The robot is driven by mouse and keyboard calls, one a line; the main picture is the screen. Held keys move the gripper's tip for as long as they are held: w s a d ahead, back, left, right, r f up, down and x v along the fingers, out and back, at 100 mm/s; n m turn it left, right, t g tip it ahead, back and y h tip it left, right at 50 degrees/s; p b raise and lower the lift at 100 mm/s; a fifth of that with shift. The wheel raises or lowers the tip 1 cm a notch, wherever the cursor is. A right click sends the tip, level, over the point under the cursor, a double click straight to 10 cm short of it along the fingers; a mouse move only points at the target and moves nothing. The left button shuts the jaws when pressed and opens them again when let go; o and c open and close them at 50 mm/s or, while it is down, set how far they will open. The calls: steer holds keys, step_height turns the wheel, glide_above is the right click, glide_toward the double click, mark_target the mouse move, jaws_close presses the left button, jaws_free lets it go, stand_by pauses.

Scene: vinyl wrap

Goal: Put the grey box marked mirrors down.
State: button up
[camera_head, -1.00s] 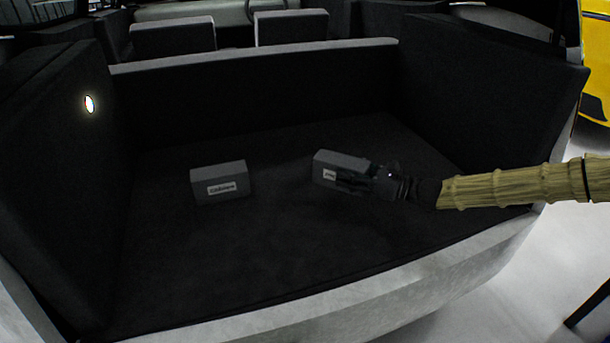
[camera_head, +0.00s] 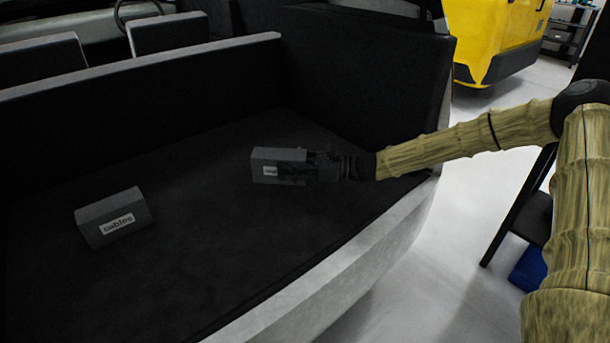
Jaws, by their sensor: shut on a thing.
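A grey box (camera_head: 268,155) with a small white label is at the right part of the dark car boot floor (camera_head: 210,255). The label is mostly covered by my gripper, so its word cannot be read. My gripper (camera_head: 295,168) is shut on this box from the right side. The box looks level and close to the boot floor; I cannot tell whether its underside touches it.
A second grey box (camera_head: 113,215), labelled "cables", sits on the boot floor to the left. The boot's right side wall (camera_head: 370,80) rises behind my arm. The pale boot sill (camera_head: 330,280) runs along the front. Floor between the boxes is clear.

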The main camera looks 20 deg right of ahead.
steer(key=v, duration=0.4)
steer(key=shift+w+d+f, duration=0.15)
steer(key=shift+w, duration=0.25)
steer(key=shift+s+d+f+b, duration=0.1)
steer(key=shift+d+f+b, duration=0.15)
steer(key=shift+f, duration=0.65)
steer(key=shift+s+d+f+b, duration=0.1)
steer(key=shift+d+f+b, duration=0.1)
steer(key=shift+f, duration=0.7)
steer(key=shift+w, duration=0.1)
steer(key=shift+f, duration=0.15)
steer(key=o, duration=1.3)
steer(key=shift+r, duration=0.2)
steer(key=p+v, duration=0.1)
steer(key=v, duration=1.1)
steer(key=shift+p, duration=0.35)
